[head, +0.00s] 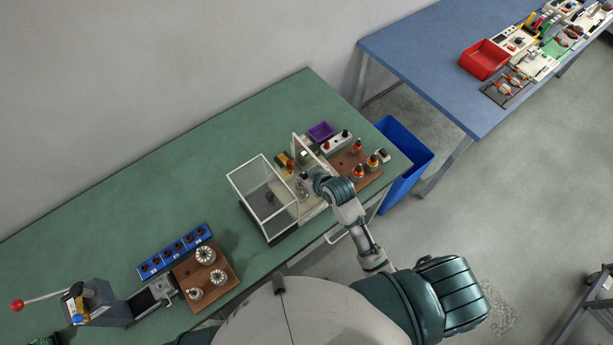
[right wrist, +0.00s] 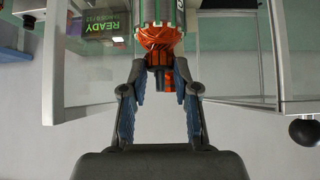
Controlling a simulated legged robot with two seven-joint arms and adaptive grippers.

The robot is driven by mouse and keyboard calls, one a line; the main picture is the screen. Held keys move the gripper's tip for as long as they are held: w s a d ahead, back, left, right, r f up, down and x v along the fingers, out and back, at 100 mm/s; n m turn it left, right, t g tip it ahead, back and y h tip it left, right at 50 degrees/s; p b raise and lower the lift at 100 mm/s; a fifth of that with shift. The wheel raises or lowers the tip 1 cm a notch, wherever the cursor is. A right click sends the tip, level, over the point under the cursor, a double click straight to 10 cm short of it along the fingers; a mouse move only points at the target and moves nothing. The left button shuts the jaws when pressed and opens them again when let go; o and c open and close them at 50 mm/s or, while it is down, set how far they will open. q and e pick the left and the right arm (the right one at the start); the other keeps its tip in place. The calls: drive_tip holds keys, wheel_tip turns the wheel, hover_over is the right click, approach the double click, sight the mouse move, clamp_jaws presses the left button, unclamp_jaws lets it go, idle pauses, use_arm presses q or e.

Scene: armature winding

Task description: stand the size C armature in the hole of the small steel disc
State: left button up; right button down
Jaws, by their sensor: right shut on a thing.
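My right gripper (head: 313,180) is beside the clear-walled box on the green bench. In the right wrist view its fingers (right wrist: 160,82) are closed around the lower end of an armature (right wrist: 160,38). The armature has an orange winding and a grey core with green stripes; its top is cut off by the frame. Its size mark cannot be read clearly. Other armatures with orange windings (head: 358,146) stand on a brown board (head: 344,163) at the right. I cannot make out the small steel disc for certain. My left gripper is not in view.
The clear-walled box (head: 249,188) has a dark part inside. A small display (right wrist: 104,24) reads READY. A purple tray (head: 321,131) stands behind. At the left are a brown board with steel parts (head: 205,255), a blue strip (head: 174,251) and a lever press (head: 100,301). The bench's back left is clear.

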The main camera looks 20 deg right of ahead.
drive_tip(key=shift+a+r, duration=0.15)
drive_tip(key=shift+a, duration=0.65)
drive_tip(key=shift+d+f, duration=0.25)
drive_tip(key=shift+d, duration=0.3)
drive_tip(key=shift+d+f, duration=0.2)
drive_tip(key=shift+f, duration=0.15)
drive_tip(key=shift+a+r, duration=0.1)
drive_tip(key=shift+a, duration=0.3)
drive_tip(key=shift+a+f, duration=0.15)
drive_tip(key=shift+f, duration=0.05)
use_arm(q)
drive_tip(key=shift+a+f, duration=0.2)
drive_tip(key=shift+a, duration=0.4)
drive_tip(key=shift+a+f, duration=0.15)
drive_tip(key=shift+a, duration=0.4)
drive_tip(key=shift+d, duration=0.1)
use_arm(e)
drive_tip(key=shift+d, duration=0.25)
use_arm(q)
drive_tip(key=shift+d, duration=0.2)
use_arm(e)
drive_tip(key=shift+f, duration=0.1)
